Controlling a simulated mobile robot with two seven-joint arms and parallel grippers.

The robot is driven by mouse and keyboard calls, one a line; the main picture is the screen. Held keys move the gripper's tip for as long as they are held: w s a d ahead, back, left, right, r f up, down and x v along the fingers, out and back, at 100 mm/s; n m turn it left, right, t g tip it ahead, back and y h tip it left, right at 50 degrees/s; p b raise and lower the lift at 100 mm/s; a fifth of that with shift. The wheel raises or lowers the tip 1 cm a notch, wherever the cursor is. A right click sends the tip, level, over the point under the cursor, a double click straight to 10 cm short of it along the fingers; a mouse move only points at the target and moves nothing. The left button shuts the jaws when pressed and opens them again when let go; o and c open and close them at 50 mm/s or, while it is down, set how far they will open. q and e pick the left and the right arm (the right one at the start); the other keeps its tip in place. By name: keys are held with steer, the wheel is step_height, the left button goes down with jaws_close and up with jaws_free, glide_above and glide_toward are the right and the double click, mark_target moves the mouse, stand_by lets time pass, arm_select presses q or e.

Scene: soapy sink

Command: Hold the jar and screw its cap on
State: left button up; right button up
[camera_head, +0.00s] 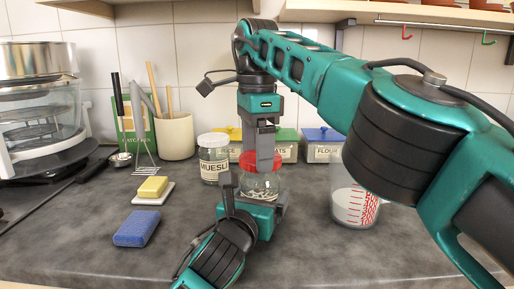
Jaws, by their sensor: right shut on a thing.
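The glass jar (259,185) stands on the counter in the middle, with pale contents low in it. The red cap (247,162) is at the jar's mouth, partly hidden by a finger. I cannot tell whether it is seated on the thread. My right gripper (263,155) comes down from above and is shut on the red cap. My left gripper (256,192) comes from the front, low down, with one finger on each side of the jar. Whether its fingers press on the glass is not clear.
A muesli jar (214,165) stands close at left, and labelled boxes (287,147) stand behind. A measuring jug (354,205) is at right. A blue sponge (136,229) and yellow soap (152,187) lie at left. The utensil pot (176,138) stands further back. The front counter is mostly clear.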

steer(key=shift+f, duration=0.55)
arm_select(q)
steer(key=c, duration=0.6)
arm_select(e)
steer(key=o, duration=0.6)
steer(key=shift+o, duration=1.3)
arm_select(q)
steer(key=o, duration=1.9)
steer(key=shift+c, duration=0.2)
steer(key=shift+s, duration=0.1)
steer(key=p+v, duration=0.2)
steer(key=v, duration=1)
steer(key=shift+s+a, duration=0.15)
steer(key=shift+s, duration=0.15)
arm_select(e)
step_height(320, 180, up, 2)
steer(key=shift+r, duration=0.15)
